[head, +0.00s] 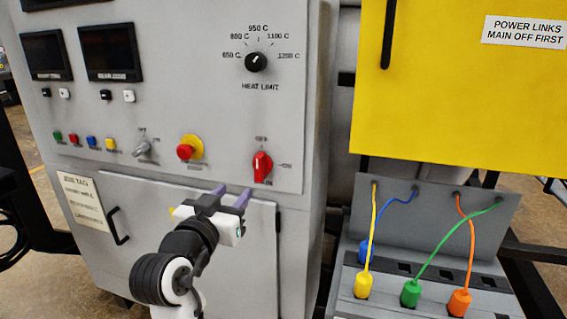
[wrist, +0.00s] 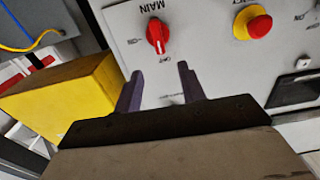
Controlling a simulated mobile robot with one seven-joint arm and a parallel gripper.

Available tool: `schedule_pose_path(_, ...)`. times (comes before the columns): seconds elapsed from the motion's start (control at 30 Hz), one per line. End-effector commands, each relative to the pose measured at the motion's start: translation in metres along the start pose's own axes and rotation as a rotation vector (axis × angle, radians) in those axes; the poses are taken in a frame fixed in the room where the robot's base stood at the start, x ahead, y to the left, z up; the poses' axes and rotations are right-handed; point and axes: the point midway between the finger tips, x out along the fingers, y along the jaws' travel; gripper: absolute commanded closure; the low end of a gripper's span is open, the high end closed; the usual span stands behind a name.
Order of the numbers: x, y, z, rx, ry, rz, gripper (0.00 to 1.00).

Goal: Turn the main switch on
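The main switch (head: 262,166) is a red rotary knob on the grey front panel, at its lower right. Small labels sit above it and to its right; its handle stands roughly upright, in line with the upper label, which seems to read OFF. In the wrist view the main switch (wrist: 157,36) appears upside down under the word MAIN, with ON to its left. My gripper (head: 233,193) is below and left of the switch in the head view. Its two purple fingers are apart and empty in the wrist view (wrist: 160,72), with the switch beyond them, apart from the tips.
A red emergency button on a yellow base (head: 186,148) sits left of the switch. A grey selector (head: 143,149) is farther left. A yellow cabinet door (head: 450,90) stands at right, above a panel with coloured cables (head: 412,291). A door handle (head: 117,226) projects lower left.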

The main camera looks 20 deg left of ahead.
Motion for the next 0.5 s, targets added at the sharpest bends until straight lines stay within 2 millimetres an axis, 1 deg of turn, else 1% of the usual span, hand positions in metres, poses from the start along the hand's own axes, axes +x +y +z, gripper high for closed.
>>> schedule_pose_path(0.17,0.015,0.003,0.002,0.0,-0.016,0.015,0.6)
schedule_pose_path(0.27,0.033,0.004,0.001,-0.001,-0.017,0.016,0.6)
schedule_pose_path(0.5,0.085,0.004,0.001,0.0,-0.016,0.014,0.6)
